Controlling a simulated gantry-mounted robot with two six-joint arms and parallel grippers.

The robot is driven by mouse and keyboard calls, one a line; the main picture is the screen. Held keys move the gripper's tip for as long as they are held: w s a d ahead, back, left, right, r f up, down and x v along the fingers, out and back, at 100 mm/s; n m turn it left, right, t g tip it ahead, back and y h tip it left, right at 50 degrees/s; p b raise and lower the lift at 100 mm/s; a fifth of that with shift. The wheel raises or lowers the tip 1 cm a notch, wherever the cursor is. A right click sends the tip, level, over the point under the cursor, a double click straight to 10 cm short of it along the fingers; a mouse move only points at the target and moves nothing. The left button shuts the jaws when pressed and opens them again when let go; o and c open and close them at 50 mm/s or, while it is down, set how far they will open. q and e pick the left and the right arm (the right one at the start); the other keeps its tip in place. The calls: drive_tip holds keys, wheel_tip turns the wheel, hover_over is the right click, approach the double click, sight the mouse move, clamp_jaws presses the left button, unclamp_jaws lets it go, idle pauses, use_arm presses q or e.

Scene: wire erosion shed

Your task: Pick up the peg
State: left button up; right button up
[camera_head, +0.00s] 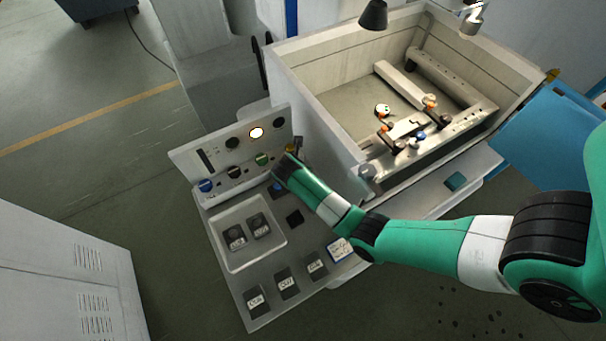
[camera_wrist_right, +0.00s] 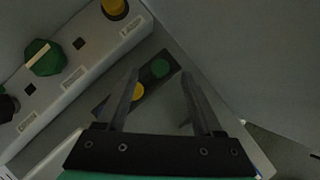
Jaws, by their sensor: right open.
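I cannot tell for sure which thing is the peg. In the right wrist view a dark strip (camera_wrist_right: 118,104) on the panel ledge carries a round green piece (camera_wrist_right: 160,67) and a round yellow piece (camera_wrist_right: 138,92), which may be pegs. My right gripper (camera_wrist_right: 159,73) is open, its two fingers on either side of the strip in the picture, with nothing held. The gap between fingers and strip cannot be judged. In the head view a blue piece (camera_head: 278,187) shows beside my right wrist, which hides most of the strip. My left gripper is not in view.
A control panel (camera_head: 178,160) with knobs and a lit lamp stands behind the ledge. A pale tray (camera_head: 221,264) holds two dark blocks; several labelled dark blocks lie in front. The machine tank (camera_head: 297,83) rises close on the right.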

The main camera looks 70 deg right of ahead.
drive_tip(key=x, duration=0.3)
drive_tip(key=shift+f+b, duration=0.15)
drive_tip(key=shift+b, duration=0.15)
clamp_jaws()
